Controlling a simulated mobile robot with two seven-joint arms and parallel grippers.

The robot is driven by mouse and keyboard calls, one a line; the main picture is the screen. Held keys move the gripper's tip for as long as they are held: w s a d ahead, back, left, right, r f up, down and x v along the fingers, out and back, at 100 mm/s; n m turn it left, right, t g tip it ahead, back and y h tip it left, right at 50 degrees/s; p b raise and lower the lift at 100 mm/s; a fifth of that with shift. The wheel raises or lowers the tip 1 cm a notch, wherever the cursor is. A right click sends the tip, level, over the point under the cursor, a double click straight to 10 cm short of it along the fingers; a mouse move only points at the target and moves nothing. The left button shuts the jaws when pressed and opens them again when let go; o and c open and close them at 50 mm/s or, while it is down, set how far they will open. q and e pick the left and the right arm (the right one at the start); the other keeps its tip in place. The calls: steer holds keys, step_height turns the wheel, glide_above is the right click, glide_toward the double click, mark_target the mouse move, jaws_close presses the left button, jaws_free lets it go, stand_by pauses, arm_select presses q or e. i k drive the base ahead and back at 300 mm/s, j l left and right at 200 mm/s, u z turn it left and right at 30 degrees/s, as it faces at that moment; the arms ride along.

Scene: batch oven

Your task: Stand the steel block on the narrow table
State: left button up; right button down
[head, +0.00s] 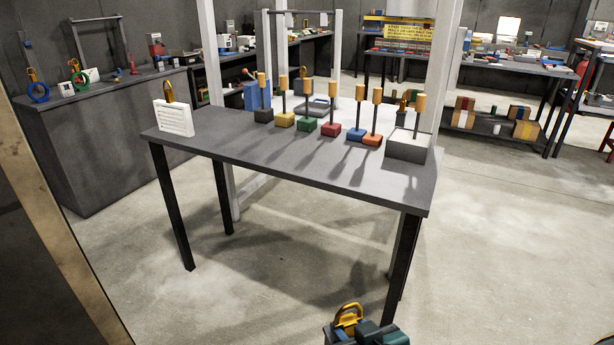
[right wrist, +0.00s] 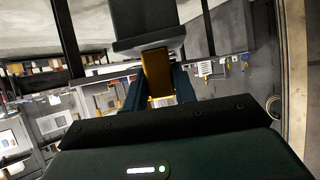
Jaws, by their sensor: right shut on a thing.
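My right gripper (head: 365,333) is at the bottom edge of the head view, in front of the table. A yellow loop handle (head: 348,315) shows at it. In the right wrist view the gripper's fingers (right wrist: 158,98) are shut on this handle (right wrist: 157,72). A dark grey block, which I take as the steel block (right wrist: 148,22), is joined to the handle and partly cut off by the frame. It is held clear of the table. The long grey table, apparently the narrow table (head: 290,155), stands ahead.
A white slatted block (head: 174,118) stands at the table's left end. Several coloured blocks with orange-topped posts line its back edge, and a larger grey block (head: 407,147) is at the right end. The table's front strip is clear. A pale post (head: 215,60) rises behind.

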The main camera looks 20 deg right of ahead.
mark_target(313, 147)
steer(key=i+u, duration=0.1)
steer(key=i, duration=0.8)
